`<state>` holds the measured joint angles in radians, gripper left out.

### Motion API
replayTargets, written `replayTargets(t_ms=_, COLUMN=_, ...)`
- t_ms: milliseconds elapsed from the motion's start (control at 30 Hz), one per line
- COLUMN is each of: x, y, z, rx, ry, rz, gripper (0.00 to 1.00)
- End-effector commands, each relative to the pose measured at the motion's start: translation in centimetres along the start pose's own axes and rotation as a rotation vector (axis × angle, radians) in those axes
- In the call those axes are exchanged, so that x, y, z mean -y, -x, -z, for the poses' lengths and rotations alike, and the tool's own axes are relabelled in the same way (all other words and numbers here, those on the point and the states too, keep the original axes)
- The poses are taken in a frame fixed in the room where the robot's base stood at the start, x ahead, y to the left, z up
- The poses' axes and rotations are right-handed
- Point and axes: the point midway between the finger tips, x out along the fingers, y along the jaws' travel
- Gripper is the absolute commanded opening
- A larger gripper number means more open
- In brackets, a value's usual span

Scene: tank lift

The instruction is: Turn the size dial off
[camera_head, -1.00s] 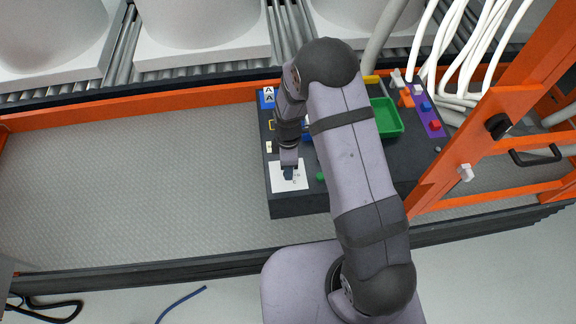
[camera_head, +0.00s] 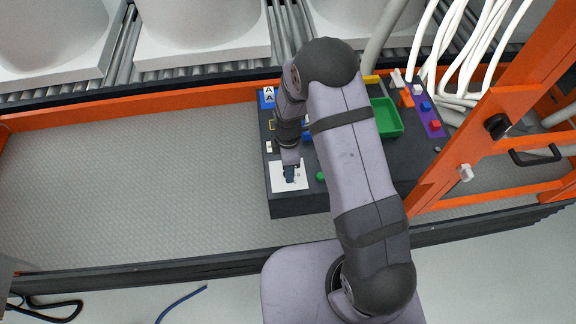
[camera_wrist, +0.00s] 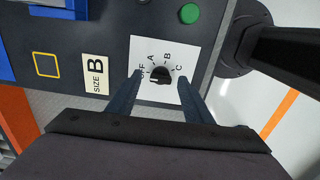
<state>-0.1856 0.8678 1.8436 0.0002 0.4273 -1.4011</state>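The size dial is a small black knob (camera_wrist: 160,77) on a white plate (camera_wrist: 140,48) marked OFF, A, B and C. The knob's pointing direction is hard to read. In the wrist view my gripper (camera_wrist: 158,82) is open, with one finger on each side of the knob. Whether the fingers touch it I cannot tell. In the head view my gripper (camera_head: 289,174) is over the white plate (camera_head: 277,186) at the panel's front left, and it hides the knob there.
A green button (camera_wrist: 189,13) is close to the plate. A "SIZE B" label (camera_wrist: 95,73) and a yellow-outlined square (camera_wrist: 46,64) are beside it. The dark panel also holds a green tray (camera_head: 384,119) and a purple strip of coloured buttons (camera_head: 429,110). The grey floor at left is clear.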

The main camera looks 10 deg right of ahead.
Motion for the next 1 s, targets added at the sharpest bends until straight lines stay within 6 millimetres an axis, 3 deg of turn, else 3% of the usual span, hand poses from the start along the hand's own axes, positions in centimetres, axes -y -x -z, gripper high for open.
replayTargets(t_ms=267, x=0.0, y=0.5, z=0.0, rx=0.000, ry=-0.001, rz=0.000, gripper=0.46)
replayTargets(t_ms=700, x=-0.1, y=5.8, z=0.0, rx=0.000, ry=0.000, rz=-0.002, gripper=0.46)
replayTargets(t_ms=1000, x=0.0, y=7.3, z=0.0, rx=0.000, ry=0.000, rz=0.000, gripper=0.46)
